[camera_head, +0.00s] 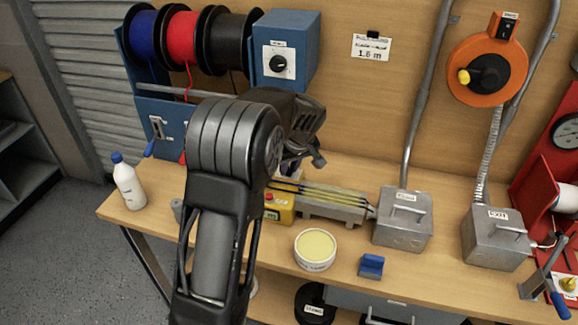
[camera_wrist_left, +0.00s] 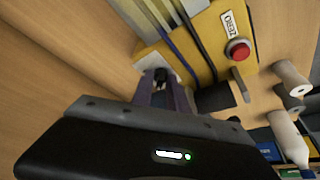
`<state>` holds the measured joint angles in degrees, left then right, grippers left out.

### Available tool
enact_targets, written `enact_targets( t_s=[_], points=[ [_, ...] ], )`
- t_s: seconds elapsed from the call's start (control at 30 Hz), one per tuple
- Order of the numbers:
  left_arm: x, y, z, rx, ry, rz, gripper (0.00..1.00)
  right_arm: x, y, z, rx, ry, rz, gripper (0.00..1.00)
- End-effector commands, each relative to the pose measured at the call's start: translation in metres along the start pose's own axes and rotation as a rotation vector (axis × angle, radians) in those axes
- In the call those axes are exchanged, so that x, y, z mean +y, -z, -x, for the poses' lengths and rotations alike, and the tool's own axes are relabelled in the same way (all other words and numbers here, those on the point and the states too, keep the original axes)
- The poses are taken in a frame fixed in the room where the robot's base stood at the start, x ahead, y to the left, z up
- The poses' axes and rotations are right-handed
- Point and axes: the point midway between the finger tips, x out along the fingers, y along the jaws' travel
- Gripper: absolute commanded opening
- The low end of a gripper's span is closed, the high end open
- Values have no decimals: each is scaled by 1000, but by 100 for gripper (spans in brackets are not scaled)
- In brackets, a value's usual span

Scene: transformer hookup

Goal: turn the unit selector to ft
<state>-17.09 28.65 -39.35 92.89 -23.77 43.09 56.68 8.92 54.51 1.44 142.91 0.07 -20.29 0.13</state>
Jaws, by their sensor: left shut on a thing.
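A yellow measuring unit (camera_head: 280,212) with a red button sits on the bench. In the left wrist view its yellow face (camera_wrist_left: 204,40) has a ZERO label and the red button (camera_wrist_left: 238,51). My left gripper (camera_head: 290,168) is low over this unit, partly hidden by my own arm. In the wrist view its fingers (camera_wrist_left: 163,84) are closed on a small dark piece (camera_wrist_left: 160,74) at the unit's edge, which looks like the selector. Its markings and setting are hidden. My right gripper is not in view.
A blue box with a black dial (camera_head: 281,64) stands behind, beside cable spools (camera_head: 184,38). A white bottle (camera_head: 128,183), a yellow-filled tub (camera_head: 315,249), a blue block (camera_head: 371,265) and two grey metal boxes (camera_head: 402,220) stand on the bench.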

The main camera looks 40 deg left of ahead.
Motion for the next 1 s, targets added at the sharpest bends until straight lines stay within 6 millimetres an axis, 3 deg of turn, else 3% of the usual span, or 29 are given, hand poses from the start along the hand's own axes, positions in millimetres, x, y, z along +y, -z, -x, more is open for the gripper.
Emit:
enact_targets(
  t_s=[0.53,1.0],
  points=[
    [-1,0,-1,0,-29,-66,0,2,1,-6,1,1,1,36],
    [-4,1,-2,2,-163,-384,0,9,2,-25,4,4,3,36]
  ],
)
